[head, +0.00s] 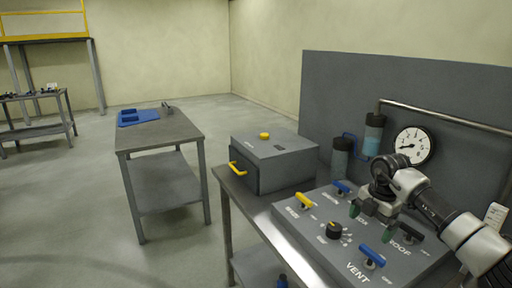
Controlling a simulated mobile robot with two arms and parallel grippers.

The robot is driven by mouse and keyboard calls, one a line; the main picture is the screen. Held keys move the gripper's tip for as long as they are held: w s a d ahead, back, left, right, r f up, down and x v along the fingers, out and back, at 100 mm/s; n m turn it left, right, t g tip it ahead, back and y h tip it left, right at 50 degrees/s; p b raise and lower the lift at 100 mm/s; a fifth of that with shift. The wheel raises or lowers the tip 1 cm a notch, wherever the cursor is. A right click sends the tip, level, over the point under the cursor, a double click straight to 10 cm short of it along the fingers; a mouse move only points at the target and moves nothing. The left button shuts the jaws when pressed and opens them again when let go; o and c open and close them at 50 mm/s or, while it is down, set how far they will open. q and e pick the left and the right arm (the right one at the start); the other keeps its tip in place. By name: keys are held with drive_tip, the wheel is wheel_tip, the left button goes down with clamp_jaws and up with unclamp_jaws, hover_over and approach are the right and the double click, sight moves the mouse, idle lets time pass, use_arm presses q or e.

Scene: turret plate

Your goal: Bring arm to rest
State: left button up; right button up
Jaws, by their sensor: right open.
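My right arm comes in from the right edge of the head view. Its gripper (371,222) is over the grey panel (300,243), with its two greenish fingertips apart and nothing seen between them. The panel carries a yellow-handled valve (304,201), a blue one at the back (342,187), a blue one at the front (373,256) and a black knob (334,230). A dark handle (411,232) shows right of the gripper. Part of the panel is hidden by my arm. My left gripper is out of view.
A grey box (273,163) with a yellow handle stands left of the panel. A gauge (413,146), a pipe (450,118) and two cylinders (374,133) stand behind, before a tall grey board (340,90). A separate table (160,135) bears a blue tray. Floor between is clear.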

drive_tip(key=a+f+n+t+y, duration=0.1)
drive_tip(key=a+f+n+y, duration=0.2)
drive_tip(key=a, duration=0.6)
drive_tip(key=a+f+n+t+y, duration=0.15)
drive_tip(key=a+y, duration=0.25)
drive_tip(key=a, duration=0.5)
drive_tip(key=s+a+r+m+t+y, duration=0.2)
drive_tip(key=s+a+m+t+y, duration=0.1)
drive_tip(key=a+t+y, duration=0.15)
drive_tip(key=s+a+r+m+t+y, duration=0.3)
drive_tip(key=a+t+y, duration=0.1)
drive_tip(key=a+t, duration=0.15)
drive_tip(key=s+d+f+m+t+h, duration=0.1)
drive_tip(key=s+d+f+m+h, duration=1)
drive_tip(key=m+h, duration=0.7)
drive_tip(key=s+d+f+m+g+y, duration=0.1)
drive_tip(key=s+f+g, duration=0.35)
drive_tip(key=s, duration=0.55)
drive_tip(key=s+d+f+m+g+y, duration=0.1)
drive_tip(key=s+f+g, duration=0.2)
drive_tip(key=s+g, duration=0.55)
wheel_tip(320, 180, down, 26)
drive_tip(key=s+f+t, duration=0.1)
drive_tip(key=s, duration=0.1)
drive_tip(key=s+d+f+g, duration=0.1)
drive_tip(key=s+d+f, duration=0.2)
drive_tip(key=s+f, duration=1.2)
drive_tip(key=shift+s+f+n, duration=0.25)
drive_tip(key=shift+s+n, duration=0.1)
drive_tip(key=shift+s, duration=0.45)
